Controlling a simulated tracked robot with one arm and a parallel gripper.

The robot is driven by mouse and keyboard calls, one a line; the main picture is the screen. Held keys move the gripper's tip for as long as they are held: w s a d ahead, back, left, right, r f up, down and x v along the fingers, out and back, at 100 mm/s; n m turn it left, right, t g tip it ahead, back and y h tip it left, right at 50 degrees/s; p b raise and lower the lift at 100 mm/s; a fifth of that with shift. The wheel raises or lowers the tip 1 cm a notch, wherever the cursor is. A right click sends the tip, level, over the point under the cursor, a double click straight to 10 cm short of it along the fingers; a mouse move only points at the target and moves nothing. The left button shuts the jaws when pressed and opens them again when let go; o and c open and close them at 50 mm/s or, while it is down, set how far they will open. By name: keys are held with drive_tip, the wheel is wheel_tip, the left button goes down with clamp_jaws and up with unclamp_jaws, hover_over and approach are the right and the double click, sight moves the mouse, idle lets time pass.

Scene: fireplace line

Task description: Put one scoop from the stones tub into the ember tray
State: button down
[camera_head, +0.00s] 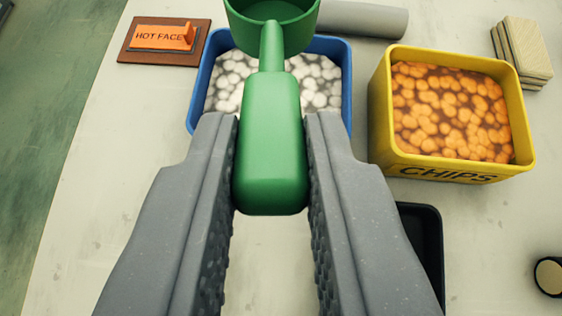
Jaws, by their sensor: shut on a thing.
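My gripper (270,165) is shut on the thick handle of a green scoop (272,95), one grey finger on each side. The scoop's cup (270,38) points away from me at the top edge, partly cut off; the part of its inside that shows looks plain green. Below it stands a blue tub (204,75) of pale grey-white stones (318,88), partly hidden by the scoop and fingers. A black tray (428,230) shows at the lower right, mostly hidden behind my right finger; I cannot tell whether it is the ember tray.
A yellow tub (380,110) marked CHIPS, full of orange pieces, stands right of the blue tub. An orange HOT FACE sign (160,38) lies on a brown board at the upper left.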

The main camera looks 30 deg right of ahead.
drive_tip(key=shift+w+d+r+g+y+p, duration=0.3)
drive_tip(key=shift+w+r+g+p, duration=0.3)
drive_tip(key=shift+p, duration=0.6)
drive_tip(key=w+g+p, duration=0.1)
drive_tip(key=p, duration=0.2)
drive_tip(key=w+d+r+g+y+p, duration=0.1)
drive_tip(key=p, duration=0.2)
drive_tip(key=w+g+y+p, duration=0.1)
drive_tip(key=g+p, duration=0.1)
drive_tip(key=p, duration=0.1)
drive_tip(key=shift+d+r, duration=0.15)
drive_tip(key=shift+d, duration=0.15)
drive_tip(key=shift+f+b, duration=1.35)
drive_tip(key=shift+f, duration=2.3)
drive_tip(key=shift+a, duration=0.1)
